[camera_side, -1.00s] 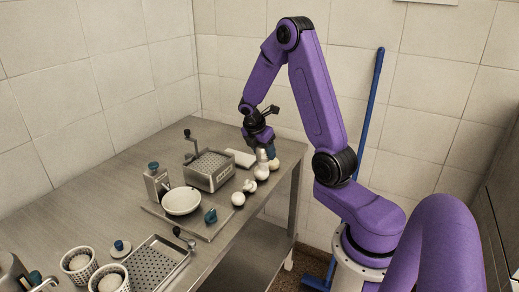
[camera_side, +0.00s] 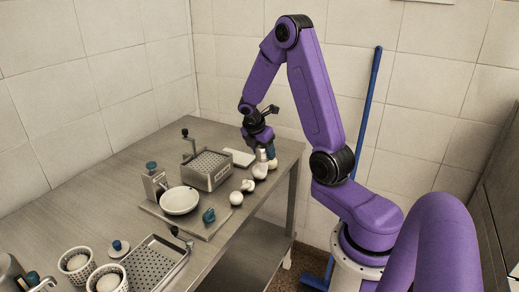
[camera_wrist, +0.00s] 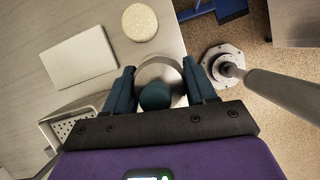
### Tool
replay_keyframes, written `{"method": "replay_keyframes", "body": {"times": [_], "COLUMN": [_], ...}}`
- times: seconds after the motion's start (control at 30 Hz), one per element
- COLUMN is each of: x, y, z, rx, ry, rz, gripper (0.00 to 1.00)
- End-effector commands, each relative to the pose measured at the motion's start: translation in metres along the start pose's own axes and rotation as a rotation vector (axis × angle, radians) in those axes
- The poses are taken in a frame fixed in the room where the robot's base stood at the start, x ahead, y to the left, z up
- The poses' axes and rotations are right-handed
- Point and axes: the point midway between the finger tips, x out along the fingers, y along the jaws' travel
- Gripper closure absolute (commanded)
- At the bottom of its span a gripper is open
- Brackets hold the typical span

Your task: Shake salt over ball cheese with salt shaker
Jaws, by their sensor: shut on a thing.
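My gripper (camera_wrist: 160,88) is shut on the salt shaker (camera_wrist: 158,72), a pale metal cylinder with a teal knob, in the wrist view. In the side view, my gripper (camera_side: 264,148) holds it low over the table's right edge, beside several pale balls. One round, pale, speckled ball cheese (camera_wrist: 140,22) lies ahead of the shaker in the wrist view, apart from it. In the side view, a pale ball (camera_side: 259,171) sits just below the held shaker; I cannot tell whether they touch. Other pale round pieces (camera_side: 236,198) lie nearer the camera.
A white slab (camera_side: 240,157) and a perforated metal box (camera_side: 208,168) stand left of my gripper. A white bowl (camera_side: 180,201), a perforated tray (camera_side: 153,266) and perforated baskets (camera_side: 77,262) are nearer. The table's right edge is close to my gripper.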

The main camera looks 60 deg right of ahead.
Motion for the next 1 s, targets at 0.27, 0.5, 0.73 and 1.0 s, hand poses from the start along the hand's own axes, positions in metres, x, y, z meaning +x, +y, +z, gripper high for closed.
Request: {"method": "replay_keyframes", "body": {"times": [0.27,0.5,0.73,1.0], "x": [0.000,0.000,0.000,0.000], "y": [0.028,0.020,0.000,0.021], "z": [0.000,0.000,0.000,0.000], "rx": [0.001,0.001,0.000,0.000], "ry": [-0.001,-0.001,0.000,-0.001], "rz": [0.001,0.000,0.000,0.001], "gripper": [0.79,0.79,0.79,0.79]}}
